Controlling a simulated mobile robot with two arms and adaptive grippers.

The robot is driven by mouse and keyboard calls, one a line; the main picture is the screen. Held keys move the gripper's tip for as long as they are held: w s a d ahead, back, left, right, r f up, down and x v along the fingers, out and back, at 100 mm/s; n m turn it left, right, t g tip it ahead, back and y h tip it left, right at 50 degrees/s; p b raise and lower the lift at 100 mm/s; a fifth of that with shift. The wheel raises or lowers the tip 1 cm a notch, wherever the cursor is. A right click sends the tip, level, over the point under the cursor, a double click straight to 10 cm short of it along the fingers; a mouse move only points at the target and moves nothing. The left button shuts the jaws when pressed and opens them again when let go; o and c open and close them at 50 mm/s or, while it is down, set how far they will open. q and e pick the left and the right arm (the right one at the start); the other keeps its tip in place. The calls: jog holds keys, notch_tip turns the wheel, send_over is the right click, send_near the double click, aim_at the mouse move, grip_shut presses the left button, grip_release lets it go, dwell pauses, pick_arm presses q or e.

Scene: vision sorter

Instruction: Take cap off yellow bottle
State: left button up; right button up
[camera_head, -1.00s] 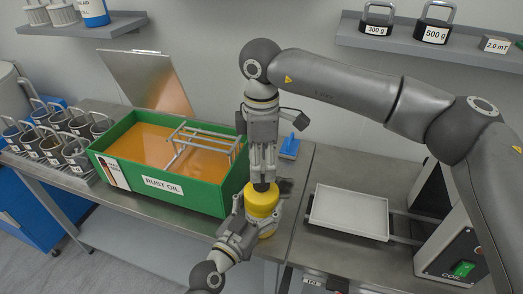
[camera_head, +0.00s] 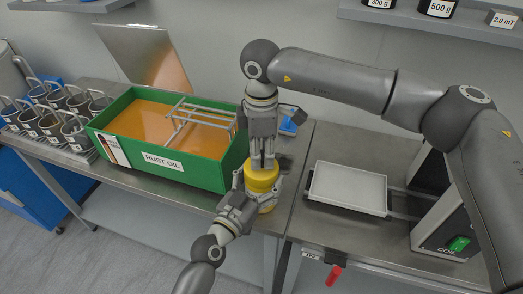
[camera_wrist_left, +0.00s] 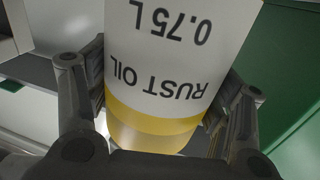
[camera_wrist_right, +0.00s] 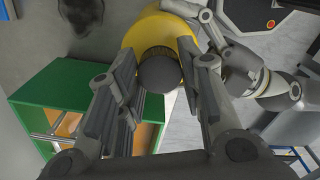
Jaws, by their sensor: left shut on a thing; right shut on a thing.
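The yellow bottle (camera_head: 262,183) is upright at the front edge of the left table in the head view. Its white "RUST OIL 0.75L" label fills the left wrist view (camera_wrist_left: 180,60), upside down. My left gripper (camera_head: 259,192) is shut around the bottle's side. The dark round cap (camera_wrist_right: 160,73) sits at the bottle's yellow top in the right wrist view. My right gripper (camera_head: 263,164) points straight down over the bottle and is shut on the cap. Its fingers hide the cap in the head view. Whether the bottle touches the table is hidden.
The green rust oil tank (camera_head: 205,178) with a wire rack (camera_head: 200,115) stands close left of the bottle. Several metal cups (camera_head: 50,125) are at far left. A white tray (camera_head: 347,190) and the coil machine (camera_head: 447,240) are right. A red handle (camera_head: 334,275) hangs at front.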

jog(key=shift+c, duration=0.6)
jog(key=n, duration=0.7)
jog(key=shift+n, duration=0.3)
jog(key=n, duration=1)
jog(key=shift+n, duration=0.4)
jog(key=n, duration=0.3)
jog(key=shift+n, duration=0.3)
jog(key=n, duration=1.4)
jog(key=shift+r, duration=0.1)
jog(key=n, duration=1.2)
jog(key=shift+n, duration=0.3)
jog(key=n, duration=0.5)
